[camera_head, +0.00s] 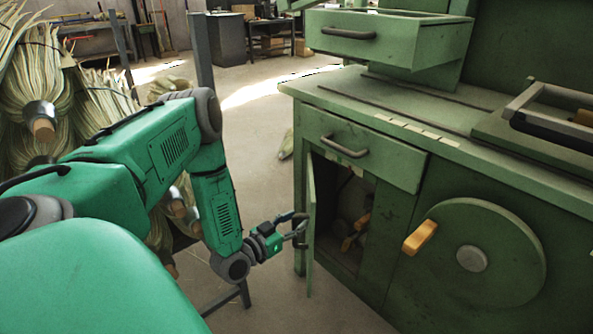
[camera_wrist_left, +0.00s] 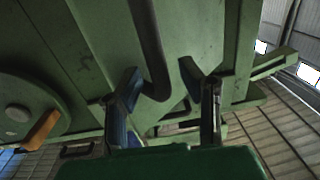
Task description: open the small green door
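The small green door (camera_head: 311,222) under the drawer of the green cabinet stands swung outward, seen nearly edge-on in the head view. The dark cabinet opening (camera_head: 345,205) shows beside it, with brownish objects inside. My left gripper (camera_head: 298,229) is at the door's outer left side, its fingertips close to the door; I cannot tell whether they touch it. In the left wrist view the two fingers of my left gripper (camera_wrist_left: 167,108) are spread apart, with green cabinet parts behind them. My right gripper is not in view.
A drawer with a dark handle (camera_head: 343,147) is above the opening. A green wheel (camera_head: 472,250) with an orange handle (camera_head: 420,238) is to the right. Straw broom bundles (camera_head: 40,75) stand at left. The floor (camera_head: 262,150) beyond my arm is mostly clear.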

